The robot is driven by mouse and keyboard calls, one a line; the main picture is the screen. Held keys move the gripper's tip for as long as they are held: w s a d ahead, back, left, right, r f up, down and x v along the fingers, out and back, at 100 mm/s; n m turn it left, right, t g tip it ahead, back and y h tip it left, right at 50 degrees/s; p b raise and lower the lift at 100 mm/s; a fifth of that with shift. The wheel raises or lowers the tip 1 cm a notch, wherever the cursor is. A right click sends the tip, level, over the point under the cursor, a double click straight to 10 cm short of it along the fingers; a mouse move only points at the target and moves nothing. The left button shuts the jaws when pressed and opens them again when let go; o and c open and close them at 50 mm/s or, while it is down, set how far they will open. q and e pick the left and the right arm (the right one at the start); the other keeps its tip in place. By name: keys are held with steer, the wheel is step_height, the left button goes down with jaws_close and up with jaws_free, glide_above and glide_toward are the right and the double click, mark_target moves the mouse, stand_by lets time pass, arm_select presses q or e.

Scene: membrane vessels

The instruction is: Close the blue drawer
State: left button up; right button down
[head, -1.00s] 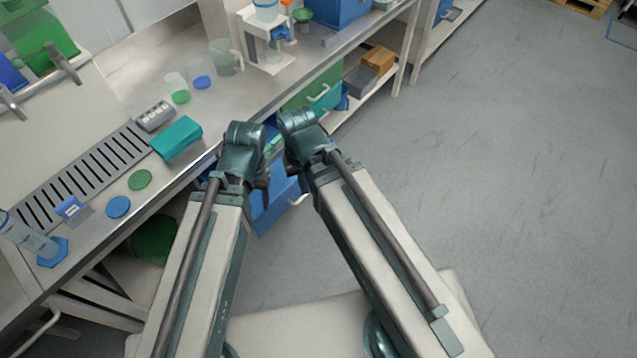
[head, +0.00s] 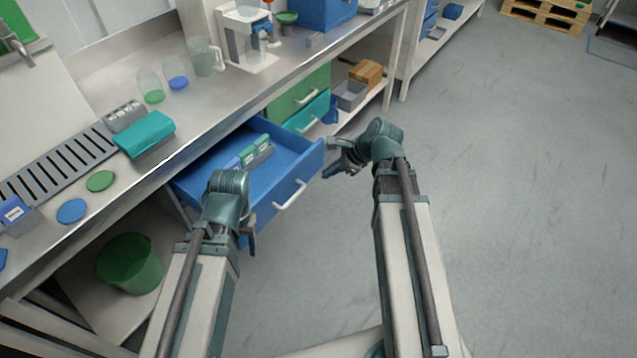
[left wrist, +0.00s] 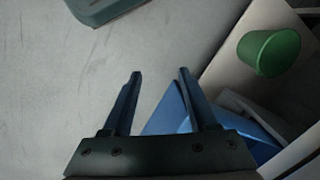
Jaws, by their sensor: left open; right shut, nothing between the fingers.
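The blue drawer (head: 290,160) stands pulled out from under the bench in the head view, its front facing lower right with a white handle (head: 290,195). Small green and grey-white boxes (head: 256,151) lie inside it. My left gripper (head: 251,243) is open near the lower left end of the drawer front, and its arm hides part of that front. In the left wrist view nothing is between its fingers (left wrist: 158,76), and part of the blue drawer (left wrist: 171,112) shows beyond them. My right gripper (head: 332,170) is shut and empty, just right of the drawer's right front corner.
A green bin (head: 130,265) stands on the lower shelf at left. The bench (head: 200,125) carries labware. The floor (head: 500,200) at right is clear.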

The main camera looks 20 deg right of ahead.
steer(key=w+d+f+m+t+b, duration=0.2)
steer(key=d+f+m+b, duration=0.1)
steer(key=d+m, duration=0.3)
steer(key=shift+m, duration=0.5)
steer(key=b+x, duration=0.2)
steer(key=x, duration=0.1)
steer(key=w+r+b+x, duration=0.1)
steer(key=b+x, duration=0.1)
steer(key=x, duration=0.2)
steer(key=w+b+x, duration=0.1)
steer(key=b+x, duration=0.2)
steer(key=x, duration=0.1)
steer(key=shift+w+a+r, duration=0.2)
steer(key=shift+a, duration=0.05)
arm_select(q)
step_height(320, 180, down, 12)
steer(key=shift+f, duration=0.15)
arm_select(e)
steer(key=shift+w+a, duration=0.35)
steer(key=shift+w, duration=0.1)
